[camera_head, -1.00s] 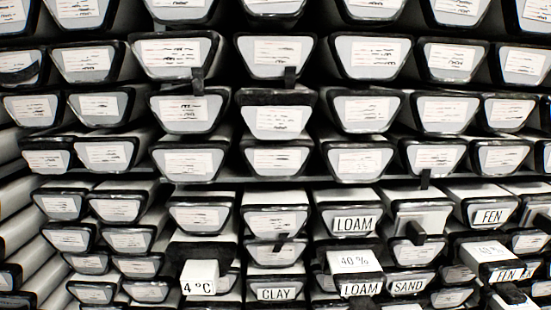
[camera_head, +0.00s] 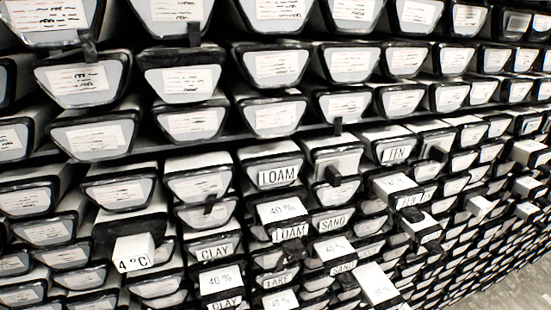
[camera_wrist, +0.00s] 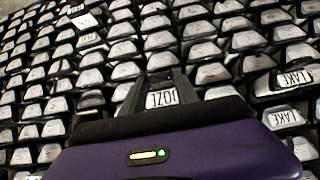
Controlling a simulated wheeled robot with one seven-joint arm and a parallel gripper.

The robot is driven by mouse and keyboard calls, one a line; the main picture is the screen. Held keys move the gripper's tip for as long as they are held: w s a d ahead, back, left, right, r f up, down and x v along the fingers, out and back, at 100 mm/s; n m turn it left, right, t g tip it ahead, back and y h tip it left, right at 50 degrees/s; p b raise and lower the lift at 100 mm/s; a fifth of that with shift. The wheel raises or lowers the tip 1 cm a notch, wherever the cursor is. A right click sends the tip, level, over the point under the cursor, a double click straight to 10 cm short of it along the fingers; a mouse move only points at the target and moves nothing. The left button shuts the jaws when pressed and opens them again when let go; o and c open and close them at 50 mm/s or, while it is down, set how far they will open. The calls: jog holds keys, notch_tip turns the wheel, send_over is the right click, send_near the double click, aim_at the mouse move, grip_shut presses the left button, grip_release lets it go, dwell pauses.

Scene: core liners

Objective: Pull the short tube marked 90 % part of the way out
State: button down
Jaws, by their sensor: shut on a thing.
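My gripper (camera_wrist: 160,95) shows in the wrist view in front of the rack, its dark fingers on either side of a tube end with a white label (camera_wrist: 162,98). The gripper is shut on this tube end. The label's letters look like "JOZI", but I cannot read them surely. I cannot make out a 90 % mark in either view. In the head view, several short tubes marked 40 % stick out of the rack, one below LOAM (camera_head: 283,211) and one above a CLAY label (camera_head: 221,283). My gripper does not show in the head view.
Rows of black-rimmed trough ends with white labels fill the rack. A 4 °C block (camera_head: 133,252) juts out at the lower left. Bare floor (camera_head: 505,285) shows at the lower right.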

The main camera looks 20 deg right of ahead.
jog(key=s+p, duration=0.1)
jog(key=s, duration=0.8)
jog(key=shift+d, duration=0.15)
dwell(0.4)
jog(key=c, duration=0.8)
grip_release()
jog(key=shift+c, duration=0.2)
